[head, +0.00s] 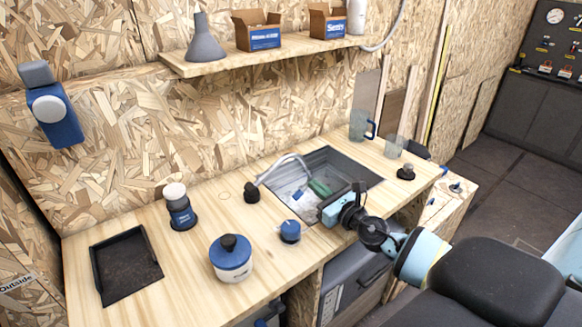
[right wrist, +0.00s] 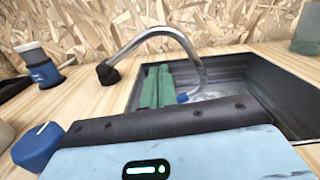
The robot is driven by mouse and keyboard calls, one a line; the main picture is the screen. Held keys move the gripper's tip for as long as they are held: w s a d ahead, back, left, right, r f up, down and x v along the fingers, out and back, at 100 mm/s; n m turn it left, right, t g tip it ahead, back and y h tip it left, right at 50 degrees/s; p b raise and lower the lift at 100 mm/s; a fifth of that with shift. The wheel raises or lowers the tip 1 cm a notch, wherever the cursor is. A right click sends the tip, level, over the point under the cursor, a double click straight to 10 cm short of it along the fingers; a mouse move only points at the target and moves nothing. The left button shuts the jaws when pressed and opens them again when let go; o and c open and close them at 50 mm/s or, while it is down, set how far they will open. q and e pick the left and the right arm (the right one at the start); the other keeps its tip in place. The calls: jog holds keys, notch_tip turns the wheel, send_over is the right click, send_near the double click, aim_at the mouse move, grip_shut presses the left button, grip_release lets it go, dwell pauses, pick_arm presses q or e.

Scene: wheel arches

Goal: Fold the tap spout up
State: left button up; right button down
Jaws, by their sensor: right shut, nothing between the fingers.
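The tap has a black base (head: 251,192) on the counter at the sink's left edge and a bent metal spout (head: 282,161) reaching over the sink (head: 335,160). In the right wrist view the spout (right wrist: 160,31) arches up from its base (right wrist: 107,74) and bends down to a blue tip (right wrist: 183,98) at the basin. My right gripper (head: 318,187) is shut and empty over the sink. Its green fingers (right wrist: 157,72) point in under the arch, close to the blue tip; I cannot tell whether they touch it. My left gripper is not in view.
A blue knob (head: 290,231), a blue-lidded jar (head: 231,257), a blue-and-white grinder (head: 180,208) and a black tray (head: 148,268) stand left of the sink. Clear jugs (head: 358,125) stand behind it. A shelf (head: 268,57) hangs on the wall above.

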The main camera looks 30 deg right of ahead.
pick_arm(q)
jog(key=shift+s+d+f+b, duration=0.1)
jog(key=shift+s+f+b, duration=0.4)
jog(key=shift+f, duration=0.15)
pick_arm(e)
jog(key=w, duration=1)
jog(key=shift+a+r, duration=0.2)
jog(key=shift+a, duration=0.25)
